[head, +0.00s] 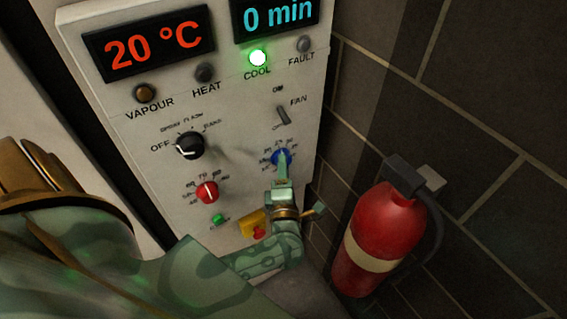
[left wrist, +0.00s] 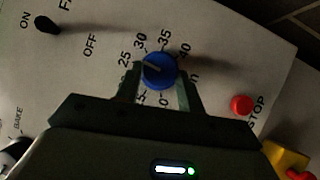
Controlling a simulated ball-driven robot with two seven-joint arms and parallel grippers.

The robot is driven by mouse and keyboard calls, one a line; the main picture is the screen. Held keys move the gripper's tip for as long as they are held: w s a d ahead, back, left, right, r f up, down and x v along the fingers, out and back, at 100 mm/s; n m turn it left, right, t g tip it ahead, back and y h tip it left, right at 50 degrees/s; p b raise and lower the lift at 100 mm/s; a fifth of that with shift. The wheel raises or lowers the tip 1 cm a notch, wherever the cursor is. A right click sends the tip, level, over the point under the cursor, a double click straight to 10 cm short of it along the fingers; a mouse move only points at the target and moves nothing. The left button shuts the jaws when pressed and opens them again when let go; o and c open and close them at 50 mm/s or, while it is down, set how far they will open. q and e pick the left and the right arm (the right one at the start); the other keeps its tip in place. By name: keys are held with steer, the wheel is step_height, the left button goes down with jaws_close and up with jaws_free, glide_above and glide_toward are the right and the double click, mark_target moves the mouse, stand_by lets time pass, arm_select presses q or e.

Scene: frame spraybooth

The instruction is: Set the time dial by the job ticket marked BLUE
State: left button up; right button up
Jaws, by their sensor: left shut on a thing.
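The blue time dial (head: 281,158) is low on the right of the pale control panel, with numbers around it. In the left wrist view the dial (left wrist: 160,71) sits between the two fingers of my left gripper (left wrist: 162,83), which is shut on it. Its pale pointer line slants up and left, close to the 25 mark. My left gripper (head: 283,166) reaches up to the dial from below in the head view. The time display (head: 278,15) reads 0 min. No job ticket shows, and my right gripper is not in view.
The red dial (head: 207,192), black mode knob (head: 189,146) and fan switch (head: 283,115) are nearby. A red STOP button (left wrist: 242,105) is close to the right finger. The temperature display (head: 150,43) reads 20 °C; the COOL lamp (head: 258,58) is lit. A fire extinguisher (head: 380,238) is at right.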

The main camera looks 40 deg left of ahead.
arm_select(q)
steer(key=o, duration=1)
steer(key=shift+c, duration=0.2)
steer(key=b+v, duration=0.3)
steer(key=v, duration=1.3)
steer(key=shift+d, duration=0.15)
